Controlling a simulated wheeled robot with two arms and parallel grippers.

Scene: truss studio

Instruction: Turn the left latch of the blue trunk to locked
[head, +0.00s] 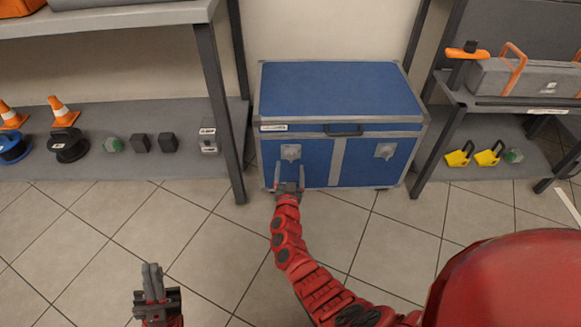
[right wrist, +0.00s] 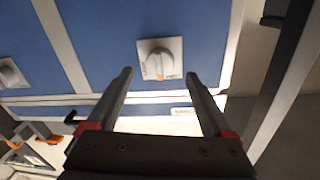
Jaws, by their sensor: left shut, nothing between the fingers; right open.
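The blue trunk (head: 340,90) stands closed on the floor, grey-edged, with a dark front handle (head: 343,130). Its left latch (head: 291,152) is a grey knob on a pale square plate; the right latch (head: 385,150) looks similar. In the right wrist view, which is upside down, the left latch (right wrist: 158,58) shows an orange mark on the knob's lower end; the plate's lettering is too small to read. My right gripper (head: 289,172) is open and empty, its fingers pointing toward the left latch and apart from it. My left gripper (head: 152,268) is shut and empty, low at left.
A shelf (head: 100,112) at left holds cones, reels and small blocks. A shelf (head: 515,102) at right holds a grey case (head: 525,78) and yellow items (head: 460,155). Shelf posts stand close to both sides of the trunk. The tiled floor in front is clear.

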